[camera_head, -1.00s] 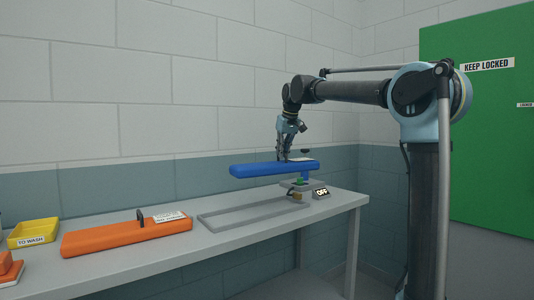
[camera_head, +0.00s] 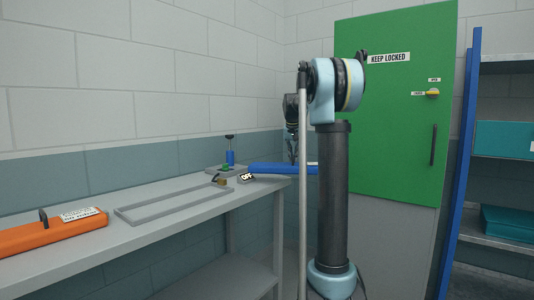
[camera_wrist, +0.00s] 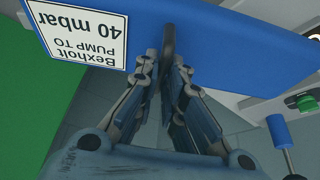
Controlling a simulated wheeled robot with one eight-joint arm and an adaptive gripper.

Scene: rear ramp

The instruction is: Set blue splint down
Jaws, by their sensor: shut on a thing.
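The blue splint (camera_head: 264,168) is a long flat bar at the right end of the bench, partly hidden behind my arm. In the wrist view the splint (camera_wrist: 225,45) fills the top, with a white label reading "Bexholt PUMP TO 40 mbar". My gripper (camera_wrist: 170,62) is shut on its dark upright handle (camera_wrist: 168,42).
A green door (camera_head: 400,110) and a blue-posted shelf (camera_head: 457,180) stand to the right.

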